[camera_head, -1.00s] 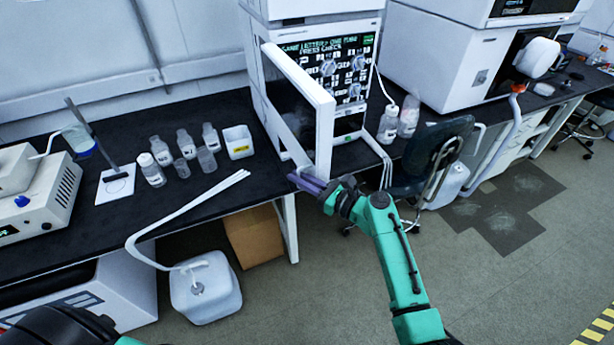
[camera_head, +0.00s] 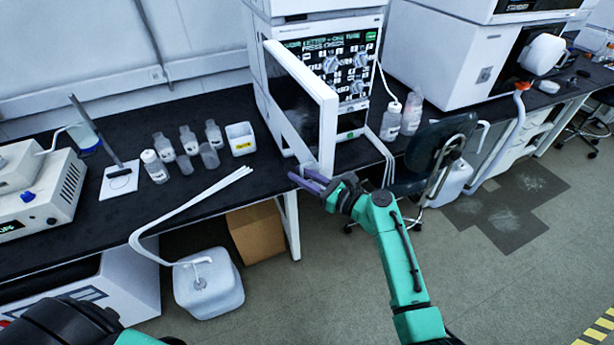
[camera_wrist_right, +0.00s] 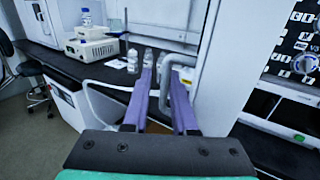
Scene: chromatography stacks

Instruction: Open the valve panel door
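The valve panel door (camera_head: 312,105), a white frame around a dark pane, stands swung out from the instrument. The valve panel (camera_head: 340,72) behind it, with round knobs and a green-lettered display, is exposed. My right gripper (camera_head: 304,181) is at the door's lower free edge, its purple fingers apart. In the right wrist view the fingers (camera_wrist_right: 163,72) lie on either side of part of the door's grey bent handle (camera_wrist_right: 179,60), with a gap showing. The door (camera_wrist_right: 226,65) also fills the middle right there.
Several bottles (camera_head: 186,139) and a square white tub (camera_head: 240,138) stand on the black bench (camera_head: 110,215) left of the door. A chair (camera_head: 438,150) is close to the right. A white canister (camera_head: 208,285) and a cardboard box (camera_head: 257,231) are on the floor.

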